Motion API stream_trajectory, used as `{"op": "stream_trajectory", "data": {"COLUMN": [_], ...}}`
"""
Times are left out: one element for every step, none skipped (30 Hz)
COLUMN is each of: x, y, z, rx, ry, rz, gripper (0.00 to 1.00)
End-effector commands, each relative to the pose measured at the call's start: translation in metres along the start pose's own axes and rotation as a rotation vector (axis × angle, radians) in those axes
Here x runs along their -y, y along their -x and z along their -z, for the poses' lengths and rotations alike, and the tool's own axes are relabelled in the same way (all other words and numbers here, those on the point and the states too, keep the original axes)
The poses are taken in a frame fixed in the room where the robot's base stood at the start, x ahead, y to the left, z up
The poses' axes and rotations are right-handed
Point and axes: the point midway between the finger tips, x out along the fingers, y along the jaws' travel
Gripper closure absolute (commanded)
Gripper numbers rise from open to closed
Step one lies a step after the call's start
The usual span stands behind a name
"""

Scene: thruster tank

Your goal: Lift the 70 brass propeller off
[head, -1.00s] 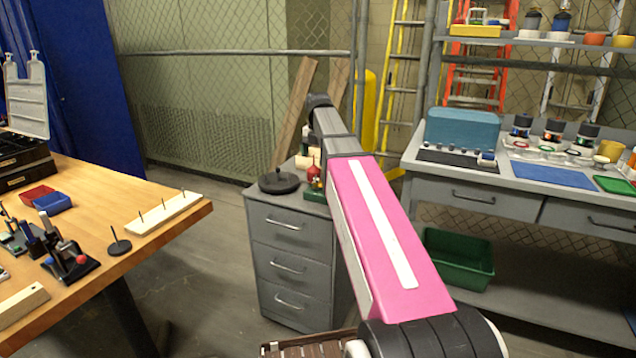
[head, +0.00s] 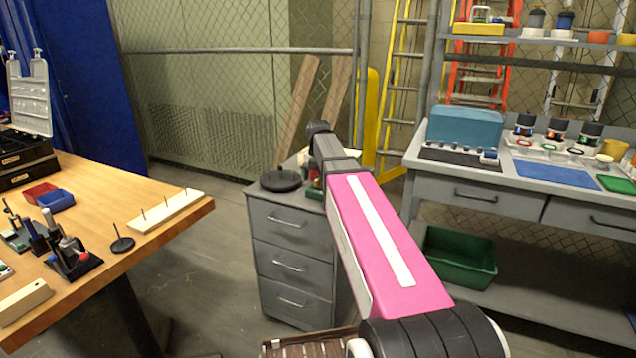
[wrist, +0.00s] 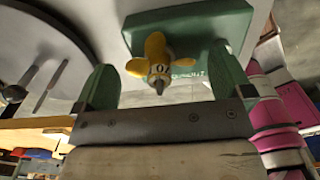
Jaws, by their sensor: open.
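The brass propeller (wrist: 157,58), yellow with a "70" mark on its hub, shows in the wrist view in front of a dark green block (wrist: 190,28) with lettering. A dark tip sticks out of its hub. My gripper (wrist: 161,80) is open, its two green fingers to the left and right of the propeller with gaps on both sides. In the head view my arm hides the gripper and the propeller; only a bit of green and red shows beside the arm on the grey drawer cabinet (head: 288,222).
A black round disc (head: 281,180) lies on the cabinet top, left of my arm; a large round plate with pins (wrist: 40,50) fills the wrist view's left. A wooden table (head: 150,240) stands left, a grey workbench (head: 470,185) right. Floor between table and cabinet is clear.

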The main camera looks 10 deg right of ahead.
Motion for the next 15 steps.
{"op": "stream_trajectory", "data": {"x": [0.0,-0.0001,-0.0001,-0.0001,-0.0001,-0.0001,-0.0001,-0.0001,-0.0001,-0.0001,-0.0001,-0.0001,-0.0001,0.0,0.0], "y": [-0.0008,-0.0007,-0.0005,-0.0004,-0.0003,-0.0003,-0.0002,-0.0002,-0.0002,-0.0001,-0.0001,-0.0001,0.0,0.0,0.0], "z": [0.0,-0.0001,-0.0001,-0.0001,-0.0001,-0.0001,-0.0001,-0.0001,0.0,0.0,0.0,0.0,0.0,-0.0001,-0.0001], "rx": [0.0,0.0,0.0,0.0,0.0,0.0,0.0,0.0,0.0,0.0,0.0,0.0,0.0,0.0,0.0], "ry": [0.0,0.0,0.0,0.0,0.0,0.0,0.0,0.0,0.0,0.0,0.0,0.0,0.0,0.0,0.0], "rz": [0.0,0.0,0.0,0.0,0.0,0.0,0.0,0.0,0.0,0.0,0.0,0.0,0.0,0.0,0.0], "gripper": [0.03,0.03,0.03,0.03,0.03,0.09,0.19,0.29,0.42,0.51,0.61,0.65,0.65,0.65,0.65]}}
